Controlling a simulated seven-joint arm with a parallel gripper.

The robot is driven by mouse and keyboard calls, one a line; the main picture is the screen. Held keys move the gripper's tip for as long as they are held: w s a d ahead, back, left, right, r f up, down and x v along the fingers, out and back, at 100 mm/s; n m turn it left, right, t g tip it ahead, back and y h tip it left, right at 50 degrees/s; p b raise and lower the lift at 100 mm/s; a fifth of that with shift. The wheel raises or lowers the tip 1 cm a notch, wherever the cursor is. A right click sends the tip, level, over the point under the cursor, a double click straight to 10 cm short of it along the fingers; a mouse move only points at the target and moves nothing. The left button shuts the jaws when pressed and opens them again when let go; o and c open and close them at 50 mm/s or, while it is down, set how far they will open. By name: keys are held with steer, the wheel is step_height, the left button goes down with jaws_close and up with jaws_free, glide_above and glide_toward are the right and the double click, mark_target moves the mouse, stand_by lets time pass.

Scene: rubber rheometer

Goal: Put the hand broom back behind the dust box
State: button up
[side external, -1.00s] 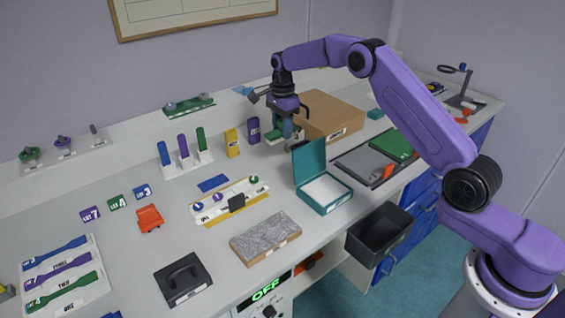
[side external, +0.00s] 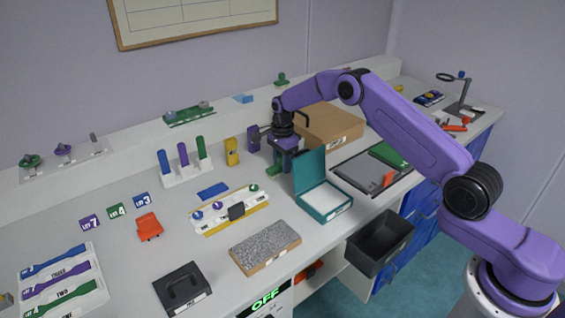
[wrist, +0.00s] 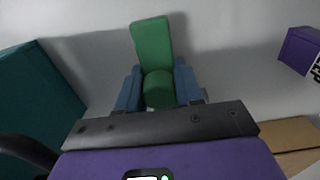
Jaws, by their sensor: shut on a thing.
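My gripper (wrist: 159,90) is shut on a green piece with a flat end and a rounded grip, apparently the hand broom (wrist: 152,42). In the side view my gripper (side external: 282,168) is low over the bench, and the green piece (side external: 273,170) shows at its left. The fingers partly hide the grip. I cannot tell whether it touches the bench. The teal box (side external: 325,212) with white contents and a raised lid, probably the dust box, stands just right of and in front of my gripper. Its teal side also shows at the left in the wrist view (wrist: 35,95).
A brown carton (side external: 330,125) stands behind my gripper. A purple block (side external: 253,138) and a yellow block (side external: 231,152) stand to the left. A grey speckled slab (side external: 265,247) and a labelled white rack (side external: 230,208) lie nearer the front. Bare bench lies left of the teal box.

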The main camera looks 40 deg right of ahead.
steer(key=shift+f, duration=0.15)
steer(key=o, duration=1)
step_height(320, 180, up, 12)
steer(key=shift+f, duration=0.2)
steer(key=shift+r, duration=0.4)
steer(key=shift+a, duration=0.1)
